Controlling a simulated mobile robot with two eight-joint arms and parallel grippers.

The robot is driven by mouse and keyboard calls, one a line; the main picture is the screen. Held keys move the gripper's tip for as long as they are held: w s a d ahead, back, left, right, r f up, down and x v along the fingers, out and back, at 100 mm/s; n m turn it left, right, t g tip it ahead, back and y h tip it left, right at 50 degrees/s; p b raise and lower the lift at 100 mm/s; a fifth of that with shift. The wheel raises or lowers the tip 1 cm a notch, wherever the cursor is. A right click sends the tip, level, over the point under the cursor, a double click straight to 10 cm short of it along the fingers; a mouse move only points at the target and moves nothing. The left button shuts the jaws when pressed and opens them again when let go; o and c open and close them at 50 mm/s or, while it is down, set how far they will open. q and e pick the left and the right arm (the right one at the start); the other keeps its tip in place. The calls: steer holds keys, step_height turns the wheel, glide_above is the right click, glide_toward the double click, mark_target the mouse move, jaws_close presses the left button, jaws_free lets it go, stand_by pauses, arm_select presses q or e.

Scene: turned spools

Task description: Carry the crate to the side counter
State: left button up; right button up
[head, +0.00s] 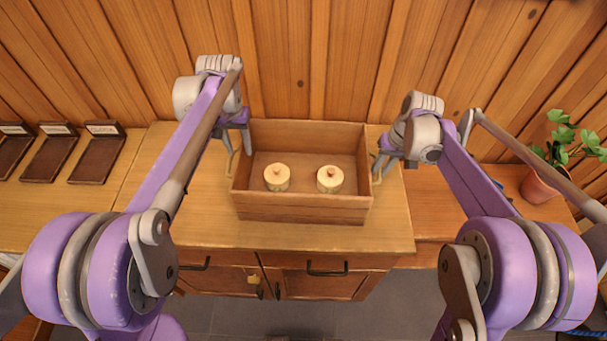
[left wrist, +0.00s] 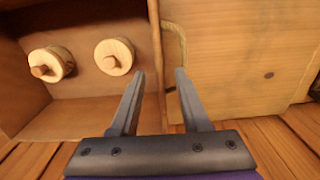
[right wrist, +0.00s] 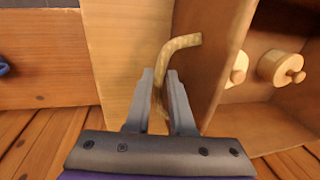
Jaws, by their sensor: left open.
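The open wooden crate (head: 300,212) stands on the middle wooden counter (head: 185,215). It holds two pale round lidded pieces, a left one (head: 277,177) and a right one (head: 330,179). My left gripper (head: 238,152) is open at the crate's left side. In the left wrist view its fingers (left wrist: 160,74) lie either side of the crate's wall line, near the left rope handle (left wrist: 180,42). My right gripper (head: 383,170) is at the right side. In the right wrist view its fingers (right wrist: 160,74) are close around the right rope handle (right wrist: 180,42) and look shut on it.
A lower wooden surface to the right (head: 430,225) carries a potted plant (head: 540,186). A left surface (head: 50,215) carries several dark plaques (head: 98,155). Which one is the side counter cannot be told. A plank wall (head: 300,60) stands close behind the crate.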

mark_target(240, 151)
arm_select(q)
steer(key=shift+f, duration=1.9)
arm_select(e)
steer(key=shift+a+f, duration=0.2)
steer(key=shift+f, duration=0.75)
steer(key=shift+a+f, duration=0.15)
steer(key=shift+f, duration=0.8)
arm_select(q)
steer(key=shift+c, duration=0.2)
steer(key=shift+c, duration=1.3)
arm_select(e)
steer(key=c, duration=0.3)
arm_select(q)
jaws_close()
arm_select(e)
jaws_close()
